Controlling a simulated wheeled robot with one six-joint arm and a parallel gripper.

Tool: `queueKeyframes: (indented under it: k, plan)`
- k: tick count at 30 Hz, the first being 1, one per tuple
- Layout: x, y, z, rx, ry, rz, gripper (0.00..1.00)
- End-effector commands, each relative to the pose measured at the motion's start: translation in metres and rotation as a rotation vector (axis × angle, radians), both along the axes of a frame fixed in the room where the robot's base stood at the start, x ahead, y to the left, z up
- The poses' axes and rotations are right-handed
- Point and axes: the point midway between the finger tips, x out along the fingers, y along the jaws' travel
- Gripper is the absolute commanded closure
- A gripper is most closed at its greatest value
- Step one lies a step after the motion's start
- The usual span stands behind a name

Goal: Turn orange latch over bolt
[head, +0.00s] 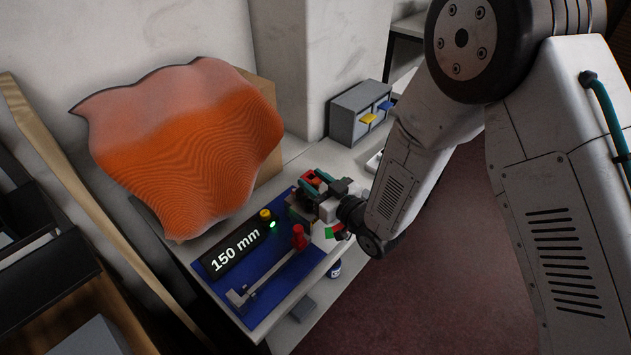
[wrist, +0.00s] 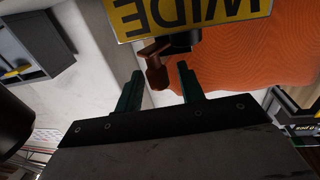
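In the wrist view, a brown-orange piece that looks like the latch (wrist: 155,68) hangs beside a dark part, perhaps the bolt (wrist: 182,42), below a yellow "WIDE" plate (wrist: 190,14). My gripper (wrist: 160,72) is open, its two green fingers apart. The latch's end shows in the gap between the fingertips; I cannot tell whether it touches either finger. In the head view my gripper (head: 317,180) is at the far end of the blue board, with a small red-orange piece by its fingers. The gripper hides much of the fixture there.
The table (head: 205,240) carries a blue board (head: 290,277) with a black "150 mm" display (head: 236,252), a red-topped post (head: 299,237) and a metal bar (head: 240,297). An orange rippled sheet (head: 190,150) stands behind. A grey drawer box (head: 359,108) is at the back.

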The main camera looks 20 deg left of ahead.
Motion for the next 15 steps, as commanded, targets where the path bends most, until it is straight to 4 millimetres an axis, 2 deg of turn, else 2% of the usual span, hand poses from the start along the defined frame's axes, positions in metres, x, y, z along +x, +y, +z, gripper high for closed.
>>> queueKeyframes:
  k: [1,4,5,15]
  plan:
    - [0.0,-0.0001,0.0001,0.0,0.0,0.0,0.7]
    - [0.0,-0.0001,0.0001,0.0,0.0,0.0,0.97]
    - [0.0,-0.0002,0.0001,0.0,0.0,0.0,1.0]
    - [-0.0027,-0.0005,0.0001,0.0,0.001,-0.041,1.0]
